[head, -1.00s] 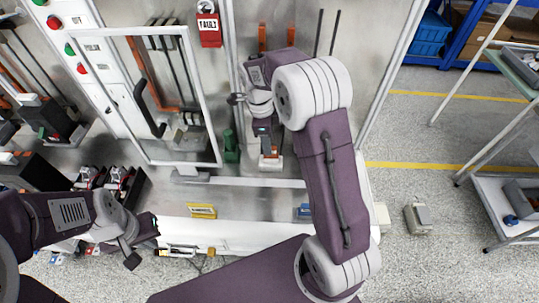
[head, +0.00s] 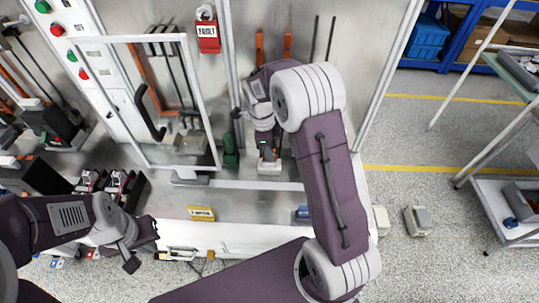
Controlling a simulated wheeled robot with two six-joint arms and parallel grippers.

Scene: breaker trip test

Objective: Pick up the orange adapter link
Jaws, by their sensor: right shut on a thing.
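My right gripper (head: 267,156) points down at a small white block (head: 269,168) in the cabinet's middle bay. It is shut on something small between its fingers. The fingers and wrist mostly hide this piece, so its colour and outline are unclear; it is where a bit of orange showed before. I cannot make out the orange adapter link for certain. My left gripper (head: 142,247) is open and empty at the lower left, in front of the cabinet's front ledge.
A framed clear door (head: 217,120) stands left of my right gripper, with a green part (head: 230,152) beside it. Orange bars (head: 259,46) rise behind. A yellow label (head: 201,213) lies on the ledge. A trolley (head: 510,185) stands at the right.

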